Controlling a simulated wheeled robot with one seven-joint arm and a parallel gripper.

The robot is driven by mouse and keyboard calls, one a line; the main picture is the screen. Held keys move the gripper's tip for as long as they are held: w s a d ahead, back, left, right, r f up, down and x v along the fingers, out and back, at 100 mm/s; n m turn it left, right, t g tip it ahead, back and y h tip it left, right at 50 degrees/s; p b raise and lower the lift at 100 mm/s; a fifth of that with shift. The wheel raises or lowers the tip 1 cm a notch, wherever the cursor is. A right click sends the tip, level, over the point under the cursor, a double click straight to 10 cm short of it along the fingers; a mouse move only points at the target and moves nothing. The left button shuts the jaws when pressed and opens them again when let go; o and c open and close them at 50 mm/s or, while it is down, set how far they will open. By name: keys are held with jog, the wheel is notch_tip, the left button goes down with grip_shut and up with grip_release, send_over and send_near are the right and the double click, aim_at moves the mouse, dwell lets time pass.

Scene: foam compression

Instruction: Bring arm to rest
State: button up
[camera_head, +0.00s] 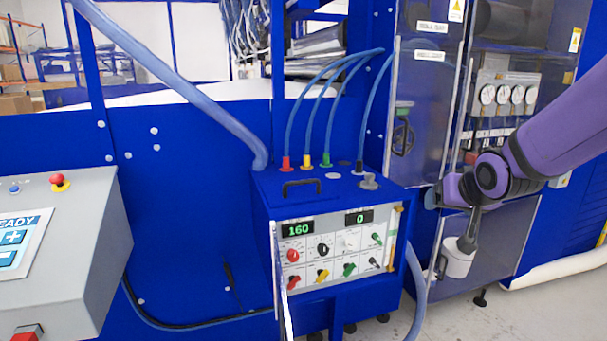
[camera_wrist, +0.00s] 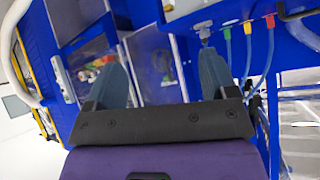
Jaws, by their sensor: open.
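My purple arm (camera_head: 565,125) reaches in from the right side of the head view. My gripper (camera_head: 434,197) is in front of the clear-doored cabinet, right of the blue control box (camera_head: 262,230), and is seen nearly side-on. In the wrist view my gripper (camera_wrist: 165,52) has its two blue-grey fingers spread wide apart. Nothing is held between them. Cabinet panels show behind the gap, and the fingers appear clear of them.
The control box has displays reading 160 and 0, knobs, and hoses on coloured fittings (camera_head: 306,161). Its clear front flap (camera_head: 281,285) stands open. A grey touchscreen console (camera_head: 75,240) is at left. Cabinet doors (camera_head: 425,100) stand close by my gripper. Floor shows at lower right.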

jog(key=s+r+g, duration=0.2)
jog(key=s+r, duration=0.1)
jog(key=s, duration=1)
jog(key=s+r+n+g, duration=0.1)
jog(key=s+r, duration=0.3)
jog(key=s, duration=0.9)
jog(key=shift+r+n+g, duration=0.25)
jog(key=shift+n+g, duration=0.05)
jog(key=shift+g, duration=0.5)
